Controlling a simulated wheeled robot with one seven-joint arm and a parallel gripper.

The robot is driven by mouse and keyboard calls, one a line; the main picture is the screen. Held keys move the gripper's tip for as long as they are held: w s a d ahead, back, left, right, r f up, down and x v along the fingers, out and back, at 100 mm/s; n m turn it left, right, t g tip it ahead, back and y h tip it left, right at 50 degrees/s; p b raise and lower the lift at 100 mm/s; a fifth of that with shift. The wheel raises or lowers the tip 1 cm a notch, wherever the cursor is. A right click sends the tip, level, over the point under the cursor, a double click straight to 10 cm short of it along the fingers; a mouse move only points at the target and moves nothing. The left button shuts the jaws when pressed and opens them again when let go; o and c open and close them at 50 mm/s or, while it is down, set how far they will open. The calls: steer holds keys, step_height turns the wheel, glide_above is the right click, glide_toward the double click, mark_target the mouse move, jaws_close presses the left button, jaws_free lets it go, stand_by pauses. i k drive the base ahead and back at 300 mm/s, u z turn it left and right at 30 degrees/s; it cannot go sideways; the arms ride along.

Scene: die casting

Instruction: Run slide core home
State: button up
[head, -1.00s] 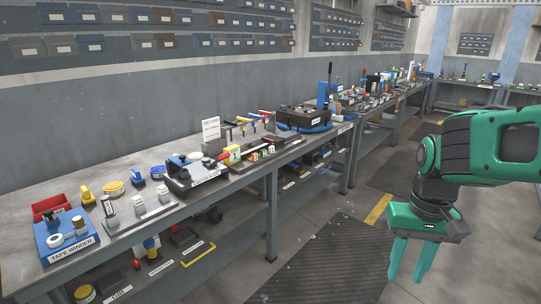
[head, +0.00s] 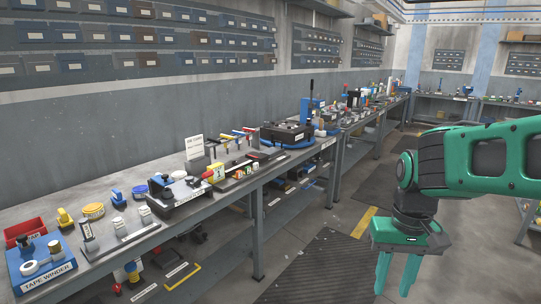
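My gripper (head: 397,272) hangs at the right of the head view, over the aisle and well apart from the bench. It points down, its two green fingers stand apart, and nothing shows between them. I cannot pick out a slide core for certain at this distance. A dark block-shaped fixture (head: 285,133) sits on a blue round base on the bench, with a blue upright press (head: 312,108) and its lever behind it. Nearer, a black fixture with a red-tipped handle (head: 178,197) stands at the bench's front edge. Its details are too small to tell.
The long grey bench (head: 130,182) runs along the wall. A tape winder (head: 43,265), a red bin (head: 25,232) and several tools in a rack (head: 235,143) stand on it. Dark floor mats (head: 312,265) lie in the open aisle.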

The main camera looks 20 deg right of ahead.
mark_target(274, 151)
steer(key=z, duration=0.5)
steer(key=i, duration=1.05)
steer(key=z, duration=0.55)
steer(key=i, duration=1.35)
steer(key=u, duration=0.55)
steer(key=i, duration=0.7)
steer(key=u, duration=0.3)
